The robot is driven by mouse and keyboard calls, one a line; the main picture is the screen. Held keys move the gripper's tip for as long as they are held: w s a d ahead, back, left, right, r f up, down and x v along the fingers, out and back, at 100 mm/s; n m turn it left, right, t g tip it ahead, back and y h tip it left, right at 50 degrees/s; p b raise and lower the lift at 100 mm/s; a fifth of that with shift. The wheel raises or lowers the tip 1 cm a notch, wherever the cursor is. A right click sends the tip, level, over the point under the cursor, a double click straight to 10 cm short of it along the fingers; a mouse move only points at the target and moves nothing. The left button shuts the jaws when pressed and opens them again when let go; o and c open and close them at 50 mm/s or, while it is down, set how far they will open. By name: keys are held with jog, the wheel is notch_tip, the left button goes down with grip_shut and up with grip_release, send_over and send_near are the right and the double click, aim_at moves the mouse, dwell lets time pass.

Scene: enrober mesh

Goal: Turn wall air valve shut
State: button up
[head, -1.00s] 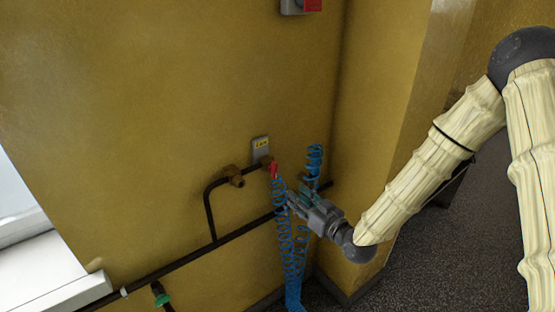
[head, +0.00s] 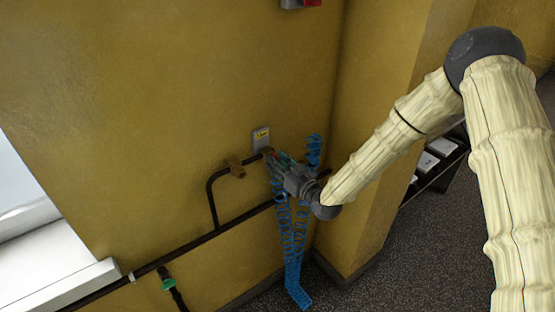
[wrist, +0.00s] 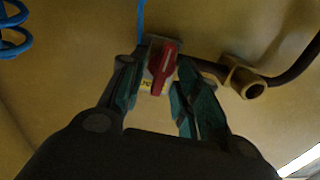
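The air valve's red lever handle (wrist: 161,68) shows in the wrist view, between the two teal-padded fingers of my gripper (wrist: 158,92). The fingers stand apart, one on each side of the handle, with some gap visible; I cannot tell whether either touches it. In the head view my gripper (head: 276,160) is at the valve on the dark pipe, and it hides the red handle.
Blue coiled hose (head: 290,240) hangs below the valve and beside my gripper. A green-collared valve (head: 167,283) is lower left. A wall corner (head: 385,150) stands to the right, with a dark shelf (head: 440,165) beyond.

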jog(key=shift+w+a, duration=0.15)
jog(key=c, duration=0.7)
jog(key=shift+o, duration=0.2)
jog(key=shift+f+n+b, duration=0.1)
jog(key=shift+n+b, duration=0.3)
jog(key=shift+b, duration=0.6)
jog(key=o, duration=0.7)
jog(key=shift+c, duration=0.2)
